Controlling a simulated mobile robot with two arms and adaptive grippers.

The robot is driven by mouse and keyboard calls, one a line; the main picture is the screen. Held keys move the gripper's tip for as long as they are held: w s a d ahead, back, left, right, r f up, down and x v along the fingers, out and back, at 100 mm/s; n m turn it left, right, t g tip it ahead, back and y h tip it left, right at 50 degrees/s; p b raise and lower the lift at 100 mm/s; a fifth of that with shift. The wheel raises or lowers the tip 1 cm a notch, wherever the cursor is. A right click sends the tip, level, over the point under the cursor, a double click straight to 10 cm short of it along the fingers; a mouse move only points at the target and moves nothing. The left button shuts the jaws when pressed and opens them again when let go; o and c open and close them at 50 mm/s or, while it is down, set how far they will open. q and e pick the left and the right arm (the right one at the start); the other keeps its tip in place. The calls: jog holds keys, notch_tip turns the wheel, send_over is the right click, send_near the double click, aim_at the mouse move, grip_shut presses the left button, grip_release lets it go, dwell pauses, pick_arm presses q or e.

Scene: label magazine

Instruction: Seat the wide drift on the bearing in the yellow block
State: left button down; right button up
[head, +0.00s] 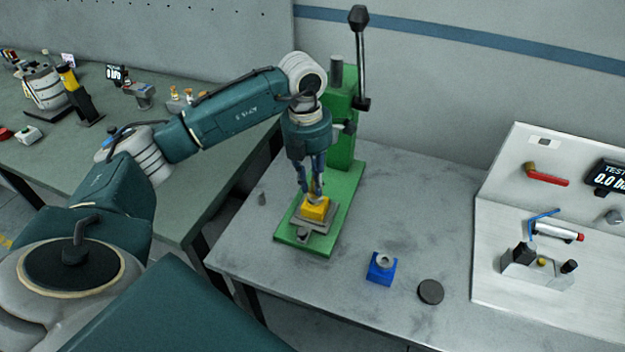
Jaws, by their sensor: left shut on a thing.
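The yellow block (313,213) sits on a grey plate on the base of the green press (343,205). My left gripper (315,190) points down right above the block. It is shut on a small grey metal piece (316,199), which appears to be the wide drift, at the top of the block. The fingers hide much of the piece, and the bearing in the block cannot be made out. I cannot tell whether the drift touches the bearing. My right gripper is not in view.
A blue block (381,271) with a metal ring on top and a dark round disc (430,292) stand on the grey table (400,220). A small grey piece (262,198) stands left of the press. The press lever (361,60) rises behind my arm. A white test panel (500,225) is at right.

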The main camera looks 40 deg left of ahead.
pick_arm(q)
jog(key=shift+f+b, duration=0.3)
jog(key=shift+f, duration=0.2)
jog(key=c, duration=1.5)
grip_release()
jog(key=shift+r, duration=0.1)
jog(key=r, duration=1.2)
jog(key=shift+s+a, duration=0.25)
jog(key=shift+a, duration=0.1)
jog(key=shift+f, duration=0.1)
